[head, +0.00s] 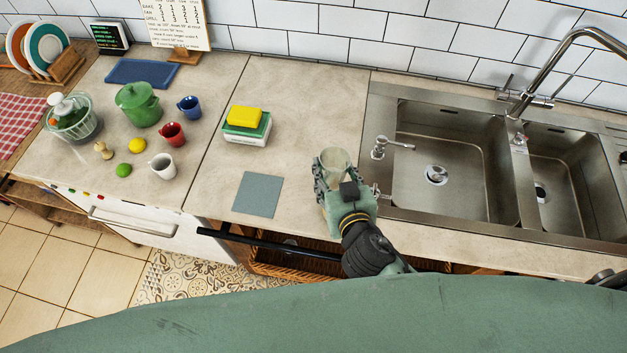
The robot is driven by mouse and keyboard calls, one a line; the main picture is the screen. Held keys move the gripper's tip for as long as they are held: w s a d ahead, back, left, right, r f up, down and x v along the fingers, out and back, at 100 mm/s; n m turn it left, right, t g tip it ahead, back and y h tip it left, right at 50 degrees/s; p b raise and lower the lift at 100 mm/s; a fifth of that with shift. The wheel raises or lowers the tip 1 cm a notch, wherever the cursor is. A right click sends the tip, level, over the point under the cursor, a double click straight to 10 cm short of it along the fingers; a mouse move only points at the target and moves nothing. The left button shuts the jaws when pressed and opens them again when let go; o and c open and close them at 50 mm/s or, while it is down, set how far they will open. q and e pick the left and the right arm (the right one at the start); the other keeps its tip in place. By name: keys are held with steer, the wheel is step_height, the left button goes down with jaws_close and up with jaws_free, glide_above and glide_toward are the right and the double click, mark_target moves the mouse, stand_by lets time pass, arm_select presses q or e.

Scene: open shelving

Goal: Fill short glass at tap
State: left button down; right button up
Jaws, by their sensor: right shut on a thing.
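A short clear glass (335,159) stands upright between the fingers of my right gripper (334,180). The gripper is shut on it, over the counter just left of the sink. I cannot tell whether the glass touches the counter. Its lower part is hidden by the gripper. The chrome tap (565,62) rises behind the sink, between the two basins, and its spout runs off the upper right. The large basin (455,190) lies right of my gripper and looks empty. My left gripper is not in view.
A soap dispenser (380,149) stands at the sink's left edge, close to my right gripper. A grey-blue mat (258,195) and a box with a yellow sponge (245,116) lie to the left. Mugs, a green pot (138,105) and fruit stand farther left.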

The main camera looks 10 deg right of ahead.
steer(key=shift+s+d+r, duration=0.1)
steer(key=shift+d+r, duration=0.7)
steer(key=shift+d, duration=0.3)
